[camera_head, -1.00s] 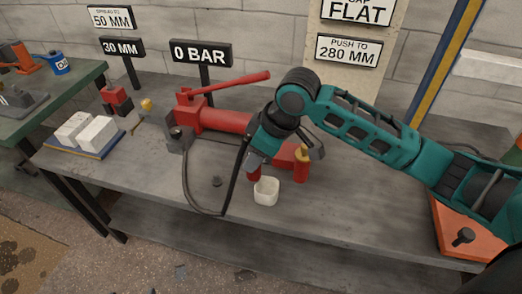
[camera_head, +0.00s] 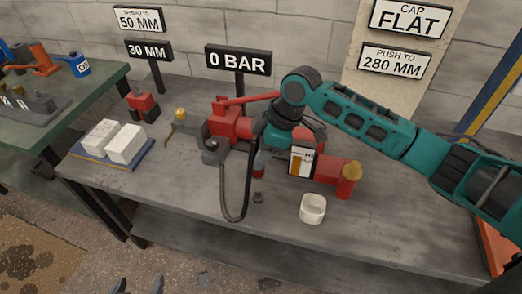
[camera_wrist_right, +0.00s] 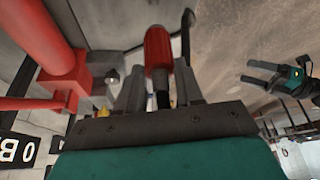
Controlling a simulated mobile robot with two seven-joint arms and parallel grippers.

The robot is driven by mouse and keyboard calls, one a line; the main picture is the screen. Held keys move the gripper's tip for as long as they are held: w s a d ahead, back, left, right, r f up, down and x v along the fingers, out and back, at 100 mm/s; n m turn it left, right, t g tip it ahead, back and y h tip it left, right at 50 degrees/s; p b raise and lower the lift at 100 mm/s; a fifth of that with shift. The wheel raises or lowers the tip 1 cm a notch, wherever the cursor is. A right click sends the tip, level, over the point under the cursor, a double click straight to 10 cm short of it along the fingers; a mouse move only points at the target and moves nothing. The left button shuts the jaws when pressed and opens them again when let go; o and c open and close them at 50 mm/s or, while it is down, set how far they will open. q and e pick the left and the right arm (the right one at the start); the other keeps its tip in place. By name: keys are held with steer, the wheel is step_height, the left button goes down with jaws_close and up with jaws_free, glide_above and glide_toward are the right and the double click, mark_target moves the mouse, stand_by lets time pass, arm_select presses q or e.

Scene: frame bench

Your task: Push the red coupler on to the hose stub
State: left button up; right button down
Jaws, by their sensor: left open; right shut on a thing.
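The red coupler (camera_wrist_right: 158,48) is between the fingers of my right gripper (camera_wrist_right: 158,90) in the right wrist view. In the head view, the red end of the coupler (camera_head: 259,172) shows below my right gripper (camera_head: 262,155), above the bench. A black hose (camera_head: 229,210) loops from near the pump's grey block up towards this gripper. A round fitting (camera_head: 210,144) tops that grey block; I cannot tell whether it is the hose stub. My left gripper (camera_head: 139,286) shows only fingertips at the bottom edge; in the wrist view it (camera_wrist_right: 278,78) is open and empty.
The red pump (camera_head: 232,122) lies behind my right gripper. A red cylinder with a yellow top (camera_head: 349,178), a white cup (camera_head: 312,208) and a small dark fitting (camera_head: 258,197) stand nearby. White blocks (camera_head: 125,142) sit at left. The bench front is mostly clear.

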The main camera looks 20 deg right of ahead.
mark_target(261, 178)
steer(key=shift+f, duration=0.1)
stand_by(0.3)
steer(key=shift+f+b, duration=1.25)
steer(key=shift+f, duration=1.5)
steer(key=shift+p, duration=0.5)
steer(key=shift+p, duration=0.75)
steer(key=shift+f+b, duration=1)
steer(key=shift+f, duration=1.1)
steer(key=c, duration=0.6)
jaws_free()
steer(key=shift+c, duration=0.2)
